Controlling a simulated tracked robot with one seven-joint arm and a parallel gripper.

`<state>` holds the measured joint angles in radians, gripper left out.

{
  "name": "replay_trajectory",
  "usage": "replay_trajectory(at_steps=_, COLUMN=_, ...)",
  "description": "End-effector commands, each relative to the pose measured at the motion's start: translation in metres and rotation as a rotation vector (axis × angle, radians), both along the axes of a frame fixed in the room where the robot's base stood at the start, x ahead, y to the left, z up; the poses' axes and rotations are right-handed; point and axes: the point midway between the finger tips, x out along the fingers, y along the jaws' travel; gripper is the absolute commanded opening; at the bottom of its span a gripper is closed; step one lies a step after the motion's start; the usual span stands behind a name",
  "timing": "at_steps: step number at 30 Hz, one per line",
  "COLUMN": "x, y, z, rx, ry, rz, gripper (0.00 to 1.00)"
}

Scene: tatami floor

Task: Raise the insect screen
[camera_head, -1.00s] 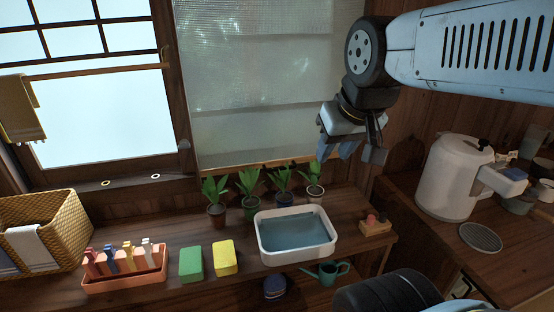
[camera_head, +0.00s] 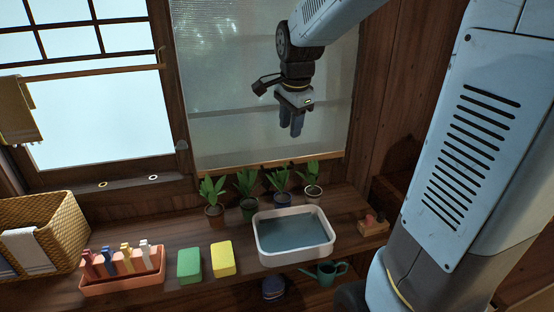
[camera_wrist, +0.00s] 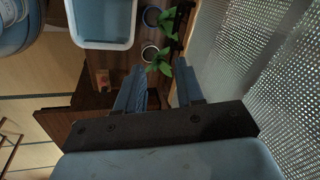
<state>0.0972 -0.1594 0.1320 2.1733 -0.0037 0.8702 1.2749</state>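The insect screen (camera_head: 235,120) is a grey mesh panel over the right window, lowered to just above the potted plants. Its wooden bottom bar (camera_head: 255,164) runs behind the plants' leaf tops. The mesh also fills the right side of the wrist view (camera_wrist: 285,75). My gripper (camera_head: 290,132) hangs fingers down in front of the right part of the screen, above the bar and the plants. In the wrist view its two fingers (camera_wrist: 160,85) stand apart with nothing between them. I cannot tell the exact gap between gripper and mesh.
Several potted plants (camera_head: 247,187) line the sill, with a white water basin (camera_head: 263,255) in front. A wooden block with small knobs (camera_head: 373,226) is right of the basin. A yellow sponge (camera_head: 223,259), a green sponge (camera_head: 189,266), a peg tray (camera_head: 120,283) and a basket (camera_head: 70,230) stand left.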

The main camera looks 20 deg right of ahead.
Motion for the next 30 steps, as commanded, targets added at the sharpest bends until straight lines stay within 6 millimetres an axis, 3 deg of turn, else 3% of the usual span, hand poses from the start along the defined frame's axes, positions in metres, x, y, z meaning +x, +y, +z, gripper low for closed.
replay_trajectory(at_steps=3, x=0.027, y=-0.001, z=-0.015, rx=0.041, ry=0.030, rz=-0.144, gripper=0.37)
replay_trajectory(at_steps=9, x=0.049, y=-0.001, z=-0.029, rx=0.082, ry=0.054, rz=-0.293, gripper=0.37)
replay_trajectory(at_steps=17, x=0.057, y=-0.002, z=-0.047, rx=0.090, ry=0.060, rz=-0.325, gripper=0.37)
replay_trajectory(at_steps=30, x=0.071, y=-0.002, z=-0.121, rx=0.089, ry=0.062, rz=-0.324, gripper=0.37)
